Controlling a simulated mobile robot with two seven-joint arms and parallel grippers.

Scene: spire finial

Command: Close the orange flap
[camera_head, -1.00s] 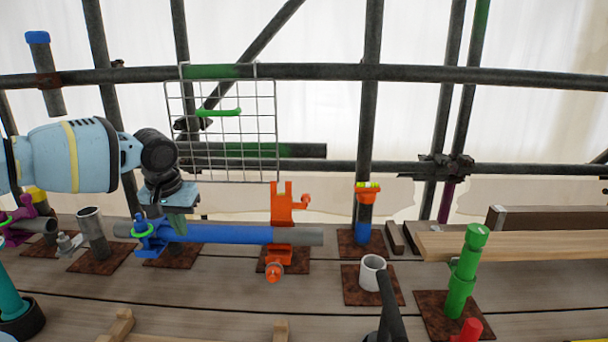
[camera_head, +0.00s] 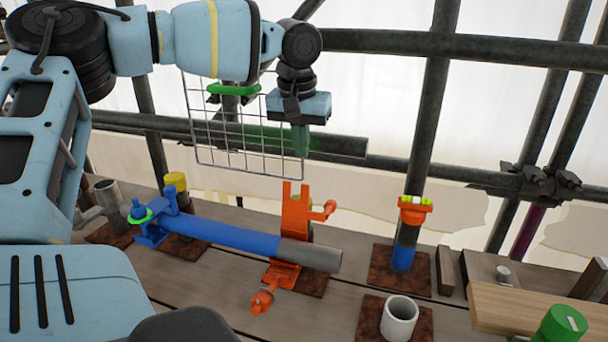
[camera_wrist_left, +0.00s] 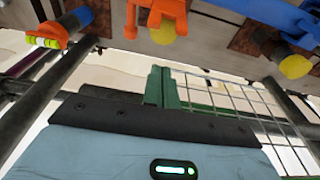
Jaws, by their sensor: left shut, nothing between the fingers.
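The orange flap (camera_head: 294,212) is a forked plate standing upright on an orange coupler (camera_head: 283,273). The coupler sits around the grey end of a blue-and-grey tube (camera_head: 235,236), and an orange bolt (camera_head: 263,297) sticks out at its front. My left gripper (camera_head: 301,141) is shut and empty, pointing down above the flap and apart from it. Its green fingers (camera_wrist_left: 160,88) are together in the left wrist view, where orange coupler parts (camera_wrist_left: 150,14) show at the top edge. My right gripper is not in view.
A wire mesh panel (camera_head: 215,133) hangs behind the gripper, with scaffold tubes (camera_head: 480,48) around it. A post with an orange-and-yellow top (camera_head: 414,208) stands right of the coupler. A white cup-like socket (camera_head: 399,318) is at the front. A blue coupler (camera_head: 150,229) holds the tube's left end.

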